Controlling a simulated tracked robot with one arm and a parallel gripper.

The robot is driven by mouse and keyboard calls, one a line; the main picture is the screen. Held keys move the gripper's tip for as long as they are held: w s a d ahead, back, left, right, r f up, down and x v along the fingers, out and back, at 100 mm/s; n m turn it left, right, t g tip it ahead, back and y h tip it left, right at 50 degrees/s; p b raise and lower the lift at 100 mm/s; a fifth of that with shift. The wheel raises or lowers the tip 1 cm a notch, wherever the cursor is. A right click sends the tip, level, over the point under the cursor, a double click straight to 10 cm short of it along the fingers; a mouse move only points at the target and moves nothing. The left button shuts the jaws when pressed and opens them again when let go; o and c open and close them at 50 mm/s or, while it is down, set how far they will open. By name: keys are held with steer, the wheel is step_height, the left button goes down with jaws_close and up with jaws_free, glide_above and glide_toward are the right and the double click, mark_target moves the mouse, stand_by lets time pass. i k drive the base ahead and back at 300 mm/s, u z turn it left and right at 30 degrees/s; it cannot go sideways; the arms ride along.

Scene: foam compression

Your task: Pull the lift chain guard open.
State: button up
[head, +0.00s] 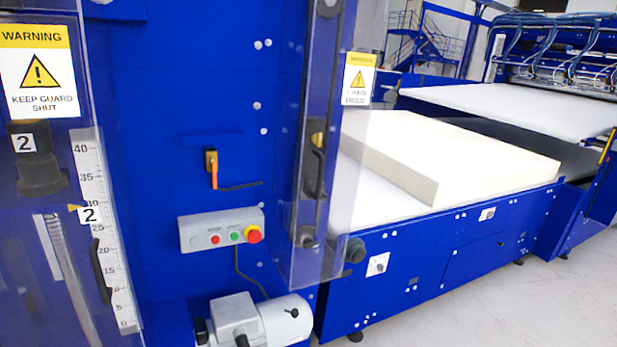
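A clear guard panel (345,215) stands upright at the blue column, right of centre. It carries a yellow and white warning label (357,78), whose lower text is blurred and hard to read. A dark upright handle (314,174) shows on it. Dark parts, perhaps a chain run, show through the clear plastic. A second clear guard (20,160) at the left edge bears a "KEEP GUARD SHUT" label (38,70) and a black handle (101,271). I cannot tell for certain which one is the lift chain guard. My gripper is not in view.
A control box (221,230) with a red stop button, an orange-handled switch (213,167) and a grey motor (255,320) sit between the guards. A cream foam block (470,155) lies on the white conveyor at right. Pale floor (470,315) is clear in front.

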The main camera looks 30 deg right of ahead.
mark_target(360, 69)
steer(key=u, duration=1.6)
steer(key=k, duration=0.75)
steer(key=z, duration=1.15)
steer(key=i, duration=1)
steer(key=u, duration=0.1)
